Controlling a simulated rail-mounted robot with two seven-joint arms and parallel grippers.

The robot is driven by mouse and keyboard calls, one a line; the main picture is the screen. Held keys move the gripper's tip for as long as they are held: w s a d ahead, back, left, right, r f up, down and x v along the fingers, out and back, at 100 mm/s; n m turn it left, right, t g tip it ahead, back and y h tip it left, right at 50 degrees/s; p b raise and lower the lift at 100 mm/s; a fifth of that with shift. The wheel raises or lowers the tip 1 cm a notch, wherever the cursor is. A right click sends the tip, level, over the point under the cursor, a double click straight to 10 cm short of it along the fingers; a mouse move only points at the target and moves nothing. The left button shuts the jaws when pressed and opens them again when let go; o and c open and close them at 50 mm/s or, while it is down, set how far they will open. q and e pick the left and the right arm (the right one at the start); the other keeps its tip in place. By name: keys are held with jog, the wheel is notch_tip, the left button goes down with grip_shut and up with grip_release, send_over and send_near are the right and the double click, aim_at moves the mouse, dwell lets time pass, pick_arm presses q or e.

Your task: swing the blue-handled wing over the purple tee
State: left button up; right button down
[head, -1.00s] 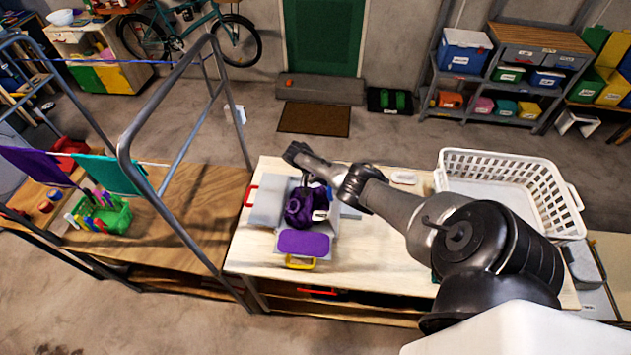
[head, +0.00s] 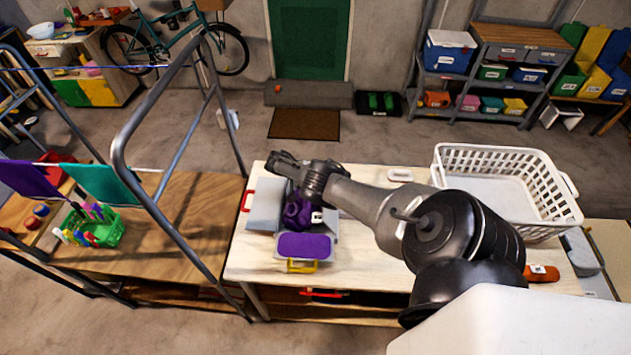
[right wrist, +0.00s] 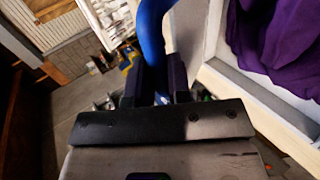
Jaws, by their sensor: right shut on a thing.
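The purple tee (head: 297,212) lies bunched on a grey folding board on the pale table. The board's left wing (head: 262,207) has a red handle (head: 248,200). The front wing, with a yellow handle (head: 303,267), has a flat purple patch (head: 305,246). In the right wrist view my right gripper (right wrist: 153,84) is shut on the blue handle (right wrist: 151,35); the tee (right wrist: 280,45) shows to its right. In the head view my right arm reaches over the board's back part and hides the handle and much of that wing, so its angle is unclear. My left gripper is out of view.
A white laundry basket (head: 500,190) stands at the table's back right. An orange item (head: 542,273) lies near the right end. A grey metal frame (head: 170,170) rises left of the board, by a green caddy (head: 98,230). Table front right of the board is clear.

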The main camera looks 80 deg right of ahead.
jog(key=shift+s+a+f, duration=0.15)
jog(key=shift+s+f, duration=0.05)
jog(key=shift+f, duration=0.05)
jog(key=c, duration=1.4)
grip_release()
jog(key=shift+a, duration=0.1)
jog(key=shift+o, duration=0.3)
jog(key=shift+s+a+f, duration=0.1)
jog(key=shift+s+f, duration=0.05)
jog(key=shift+r, duration=0.2)
jog(key=b+v, duration=0.5)
jog(key=v, duration=0.9)
jog(key=shift+f, duration=0.1)
